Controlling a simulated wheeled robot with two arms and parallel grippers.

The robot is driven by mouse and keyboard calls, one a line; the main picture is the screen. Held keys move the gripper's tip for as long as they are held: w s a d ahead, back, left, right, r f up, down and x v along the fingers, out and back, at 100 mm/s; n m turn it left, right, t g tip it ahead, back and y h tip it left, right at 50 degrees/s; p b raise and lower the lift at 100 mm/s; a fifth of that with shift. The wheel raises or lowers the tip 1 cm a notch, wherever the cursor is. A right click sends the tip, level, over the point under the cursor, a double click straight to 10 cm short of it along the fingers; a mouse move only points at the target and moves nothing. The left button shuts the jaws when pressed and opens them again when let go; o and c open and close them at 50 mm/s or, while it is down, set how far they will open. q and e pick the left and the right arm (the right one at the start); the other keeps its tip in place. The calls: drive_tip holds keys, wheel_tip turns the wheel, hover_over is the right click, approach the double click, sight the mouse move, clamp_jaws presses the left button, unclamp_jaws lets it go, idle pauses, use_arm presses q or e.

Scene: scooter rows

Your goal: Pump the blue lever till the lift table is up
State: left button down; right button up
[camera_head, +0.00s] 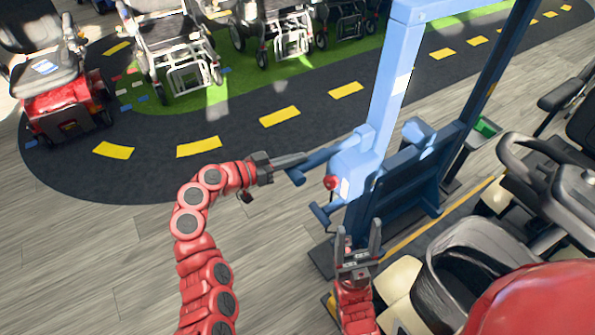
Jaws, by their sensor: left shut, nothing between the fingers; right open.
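The lift has a light blue upright frame (391,85) and a dark blue plate section (398,186) beside it. My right gripper (358,236) is open and empty, pointing up, below the pump body and in front of the dark blue plate.
A second, lower blue bar (326,211) and a red knob (330,183) sit on the lift. A mobility scooter (565,190) stands close on the right. A red scooter (62,105) and wheelchairs (178,52) stand at the back left. The wooden floor (90,240) at front left is clear.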

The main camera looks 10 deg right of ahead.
sight(297, 176)
use_arm(q)
wheel_tip(297, 176, down, 6)
drive_tip(key=h+b, duration=0.1)
drive_tip(key=b, duration=0.5)
drive_tip(key=h+b, duration=0.1)
drive_tip(key=b, duration=0.6)
drive_tip(key=shift+f+t+h, duration=0.25)
drive_tip(key=shift+t+h, duration=0.05)
drive_tip(key=shift+t, duration=0.1)
drive_tip(key=shift+d+f+h+b, duration=0.15)
drive_tip(key=shift+h+b, duration=0.15)
drive_tip(key=shift+b, duration=0.7)
